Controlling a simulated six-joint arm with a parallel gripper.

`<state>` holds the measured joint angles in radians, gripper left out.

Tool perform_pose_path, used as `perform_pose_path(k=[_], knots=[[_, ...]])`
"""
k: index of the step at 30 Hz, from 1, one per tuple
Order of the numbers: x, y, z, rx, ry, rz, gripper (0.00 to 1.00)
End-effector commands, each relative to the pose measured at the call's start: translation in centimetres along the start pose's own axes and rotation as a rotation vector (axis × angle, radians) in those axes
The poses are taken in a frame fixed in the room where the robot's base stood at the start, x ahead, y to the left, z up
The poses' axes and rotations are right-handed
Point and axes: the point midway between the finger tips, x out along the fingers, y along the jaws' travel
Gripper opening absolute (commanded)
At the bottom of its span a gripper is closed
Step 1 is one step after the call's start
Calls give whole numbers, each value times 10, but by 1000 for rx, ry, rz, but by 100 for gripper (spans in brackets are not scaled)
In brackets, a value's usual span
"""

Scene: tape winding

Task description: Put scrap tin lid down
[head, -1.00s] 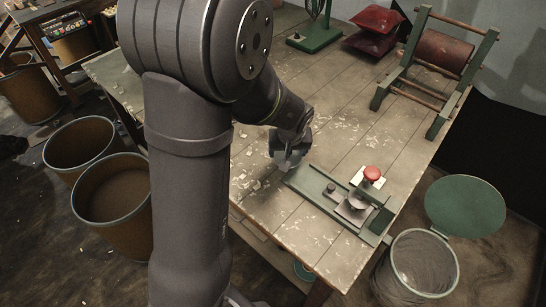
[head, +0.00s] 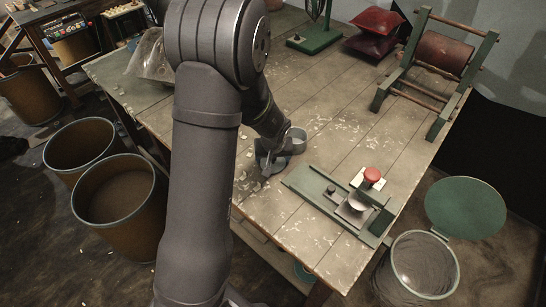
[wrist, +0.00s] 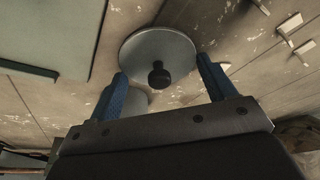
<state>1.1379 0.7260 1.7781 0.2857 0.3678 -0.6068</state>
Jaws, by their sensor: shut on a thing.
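The scrap tin lid (wrist: 172,45) is a grey disc with a dark knob in the wrist view. My gripper (wrist: 163,72) has its two blue fingers at opposite sides of the disc and is shut on it. In the head view my gripper (head: 267,168) is low over the table's near left part; I cannot tell whether the lid touches the table.
A green jig (head: 312,186) with a red knob (head: 372,174) lies right of my gripper. Pale scraps (head: 243,176) are scattered on the table (head: 270,208). A roller stand (head: 440,55) is at the back right. A bin with an open green lid (head: 465,207) stands beyond the right edge.

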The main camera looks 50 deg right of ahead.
Motion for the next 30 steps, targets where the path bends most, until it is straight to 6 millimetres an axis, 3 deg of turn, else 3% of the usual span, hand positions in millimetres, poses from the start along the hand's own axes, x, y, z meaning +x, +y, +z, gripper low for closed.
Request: perform_pose_path(k=[4,5,8,20,30], knots=[[2,0,1,1,-1,-1,55],[3,0,1,1,0,-1,78],[2,0,1,1,0,0,98],[-3,0,0,0,1,0,98],[-54,0,-1,0,4,1,98]])
